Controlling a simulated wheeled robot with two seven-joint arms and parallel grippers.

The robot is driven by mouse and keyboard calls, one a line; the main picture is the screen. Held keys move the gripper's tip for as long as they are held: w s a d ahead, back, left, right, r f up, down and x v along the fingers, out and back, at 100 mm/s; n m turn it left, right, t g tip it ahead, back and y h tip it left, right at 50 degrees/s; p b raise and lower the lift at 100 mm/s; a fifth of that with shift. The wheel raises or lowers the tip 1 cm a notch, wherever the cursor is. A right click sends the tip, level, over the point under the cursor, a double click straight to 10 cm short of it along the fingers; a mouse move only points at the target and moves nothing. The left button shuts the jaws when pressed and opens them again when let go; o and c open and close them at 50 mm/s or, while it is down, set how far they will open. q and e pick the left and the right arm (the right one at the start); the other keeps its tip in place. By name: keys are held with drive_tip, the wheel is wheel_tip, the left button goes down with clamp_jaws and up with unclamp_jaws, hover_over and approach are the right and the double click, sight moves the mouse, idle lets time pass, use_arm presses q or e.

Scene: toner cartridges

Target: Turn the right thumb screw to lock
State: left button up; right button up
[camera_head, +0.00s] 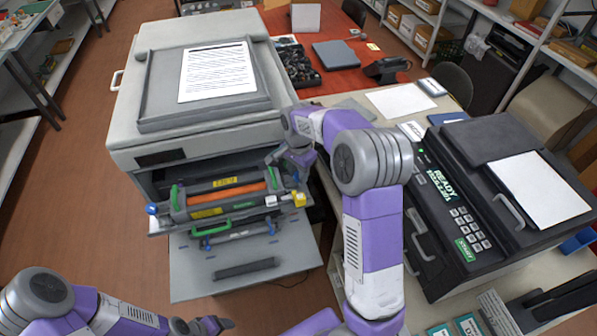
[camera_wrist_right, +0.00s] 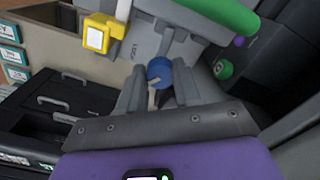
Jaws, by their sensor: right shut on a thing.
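The right thumb screw, a round blue knob (camera_wrist_right: 159,70), sits between the fingertips of my right gripper (camera_wrist_right: 159,82) in the right wrist view. The fingers are shut on it from both sides. The left blue knob (camera_head: 152,210) shows at the unit's left end. My left gripper (camera_head: 212,325) is low at the bottom edge, away from the printer; its finger opening is unclear.
The printer (camera_head: 128,90) has its front flap (camera_head: 200,276) folded down below the unit. A dark machine with a keypad (camera_head: 468,228) stands on the table at right.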

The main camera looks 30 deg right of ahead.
drive_tip(key=shift+r+m, duration=0.1)
drive_tip(key=shift+m, duration=0.5)
drive_tip(key=o, duration=1)
drive_tip(key=shift+o, duration=0.2)
wheel_tip(320, 180, up, 8)
drive_tip(key=shift+f, duration=0.25)
